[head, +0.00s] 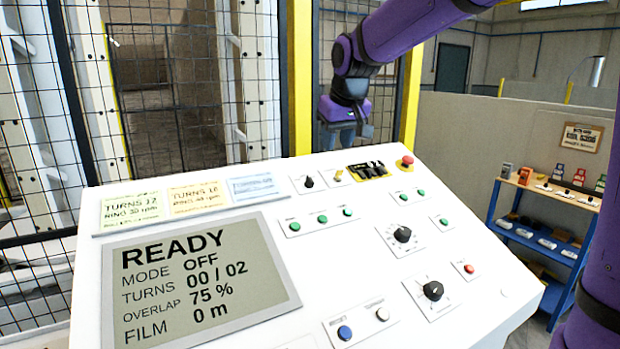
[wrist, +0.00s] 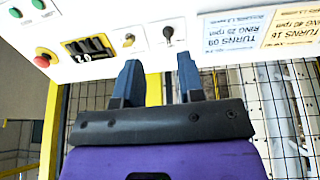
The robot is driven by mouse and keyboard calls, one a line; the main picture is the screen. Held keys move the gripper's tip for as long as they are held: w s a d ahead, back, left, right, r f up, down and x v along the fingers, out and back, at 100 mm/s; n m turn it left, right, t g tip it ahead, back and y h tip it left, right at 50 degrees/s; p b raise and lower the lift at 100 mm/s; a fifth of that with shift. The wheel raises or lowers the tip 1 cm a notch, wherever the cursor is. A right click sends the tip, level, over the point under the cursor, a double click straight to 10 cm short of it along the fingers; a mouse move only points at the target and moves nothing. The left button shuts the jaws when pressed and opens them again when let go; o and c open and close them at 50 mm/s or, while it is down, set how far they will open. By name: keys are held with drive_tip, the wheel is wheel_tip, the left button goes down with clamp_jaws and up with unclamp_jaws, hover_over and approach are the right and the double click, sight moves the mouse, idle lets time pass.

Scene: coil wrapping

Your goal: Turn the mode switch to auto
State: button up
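The control panel (head: 250,220) has a READY display (head: 195,275) that reads MODE OFF. Candidates for the mode switch are a small black knob (head: 308,181) at the far edge and two larger black dials, an upper one (head: 402,234) and a lower one (head: 432,290). Their labels are too small to read, so I cannot tell which is the mode switch. The small black knob also shows in the wrist view (wrist: 168,34), just beyond my fingertips. My gripper (wrist: 158,62) is open and empty, its blue fingers apart. In the head view my gripper (head: 346,138) is at the panel's far edge.
Beside the small knob are a yellowish switch (head: 338,174), a black thumbwheel block (head: 370,170) and a red stop button (head: 407,161). Several green buttons dot the panel. A wire fence with a yellow post (head: 299,75) stands behind. A blue shelf (head: 545,235) is at right.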

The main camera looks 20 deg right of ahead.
approach(311, 178)
drive_tip(key=r, duration=0.2)
drive_tip(key=f, duration=0.1)
drive_tip(key=x, duration=1)
drive_tip(key=shift+f, duration=0.35)
drive_tip(key=c, duration=0.6)
